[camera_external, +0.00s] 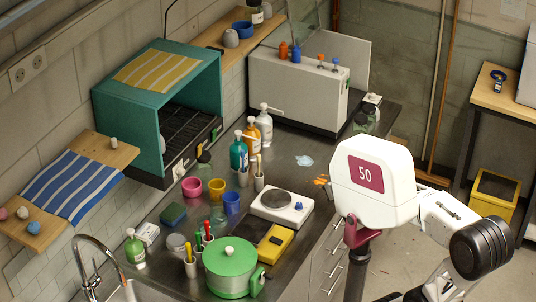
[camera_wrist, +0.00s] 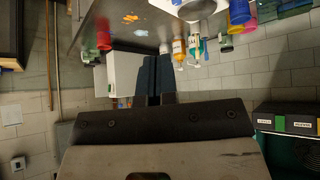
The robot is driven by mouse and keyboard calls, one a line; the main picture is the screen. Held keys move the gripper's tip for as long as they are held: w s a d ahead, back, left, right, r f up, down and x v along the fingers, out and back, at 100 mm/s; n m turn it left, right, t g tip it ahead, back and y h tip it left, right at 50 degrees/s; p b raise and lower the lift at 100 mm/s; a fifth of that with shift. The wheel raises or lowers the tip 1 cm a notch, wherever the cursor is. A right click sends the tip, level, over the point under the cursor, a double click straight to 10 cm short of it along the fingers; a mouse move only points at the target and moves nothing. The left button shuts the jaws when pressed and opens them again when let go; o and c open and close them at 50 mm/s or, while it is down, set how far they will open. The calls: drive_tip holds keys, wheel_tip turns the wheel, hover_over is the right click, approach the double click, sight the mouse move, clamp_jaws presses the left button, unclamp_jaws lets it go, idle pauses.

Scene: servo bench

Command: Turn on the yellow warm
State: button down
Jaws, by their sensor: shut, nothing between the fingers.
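A yellow box-shaped device (camera_external: 274,243) with a dark panel on top lies on the dark counter, beside the green lidded pot. Behind it is a white hot plate (camera_external: 281,206) with a round grey burner and a blue knob. Whether either is on cannot be told. My gripper (camera_wrist: 153,76) shows in the wrist view as two dark fingers held together, with nothing between them. The hot plate shows partly at the top edge of that view (camera_wrist: 193,9). I cannot make out the yellow device there. In the external view my fingers cannot be made out clearly.
The green pot (camera_external: 230,266) and utensil cups crowd the counter's front. Blue, yellow and pink cups (camera_external: 217,188) and several bottles (camera_external: 252,133) stand behind. A teal open-fronted cabinet (camera_external: 160,110) is at the back left. Counter around the blue spill (camera_external: 304,161) is fairly clear.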

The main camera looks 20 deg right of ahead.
sight(200, 148)
drive_tip(key=w+a+r+n+t+y, duration=0.2)
drive_tip(key=w+a+r+t, duration=0.15)
drive_tip(key=a, duration=0.35)
drive_tip(key=w+a+r+n+t+y, duration=0.1)
drive_tip(key=w+a+r+t+y, duration=0.1)
drive_tip(key=w+a+y, duration=0.3)
drive_tip(key=s+a+r+n+y, duration=0.1)
drive_tip(key=a+r+n+y, duration=0.1)
drive_tip(key=a, duration=0.6)
drive_tip(key=s+a+r+n+y, duration=0.1)
drive_tip(key=a+r+n+y, duration=0.1)
drive_tip(key=a+r+y, duration=0.2)
drive_tip(key=shift+s+a+r+n+t, duration=0.3)
drive_tip(key=shift+a+r+t, duration=0.15)
drive_tip(key=shift+a, duration=1.4)
drive_tip(key=shift+w, duration=0.1)
drive_tip(key=shift+x, duration=6.9)
drive_tip(key=shift+r, duration=0.1)
drive_tip(key=shift+a, duration=0.1)
